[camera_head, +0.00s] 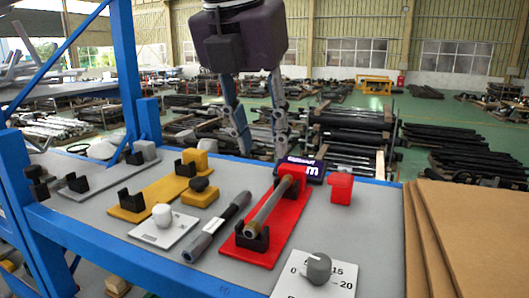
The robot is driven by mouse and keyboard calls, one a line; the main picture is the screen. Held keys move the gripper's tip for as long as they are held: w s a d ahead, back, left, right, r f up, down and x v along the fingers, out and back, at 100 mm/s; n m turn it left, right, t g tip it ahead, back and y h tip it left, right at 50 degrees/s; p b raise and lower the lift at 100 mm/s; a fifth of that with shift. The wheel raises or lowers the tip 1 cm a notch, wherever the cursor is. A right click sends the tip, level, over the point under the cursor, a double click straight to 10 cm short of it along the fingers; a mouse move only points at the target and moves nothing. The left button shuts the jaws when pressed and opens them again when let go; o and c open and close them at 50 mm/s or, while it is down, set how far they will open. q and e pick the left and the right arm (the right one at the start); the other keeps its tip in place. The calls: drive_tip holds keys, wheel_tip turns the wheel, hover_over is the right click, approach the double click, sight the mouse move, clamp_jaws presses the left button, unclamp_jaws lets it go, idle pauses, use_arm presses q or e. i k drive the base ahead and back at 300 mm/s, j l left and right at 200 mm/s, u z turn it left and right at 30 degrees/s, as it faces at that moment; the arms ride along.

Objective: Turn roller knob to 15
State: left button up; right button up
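A grey roller knob (318,268) sits on a white dial plate (338,290) at the bottom of the head view. The knob's exact pointer direction is too small to tell. My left gripper (261,150) hangs at the top middle, with its two fingers apart and pointing down. It is open and seems empty, up and left of the knob, not touching it. My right gripper is not in view.
A red stand (282,233) holds a metal rod left of the knob. A dark rod tool (217,229), a white plate with a white knob (162,216) and a yellow block (200,196) lie further left. Brown boards (465,235) are stacked at right. A blue post (127,75) rises at left.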

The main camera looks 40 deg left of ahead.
sight(319, 263)
drive_tip(key=k, duration=2)
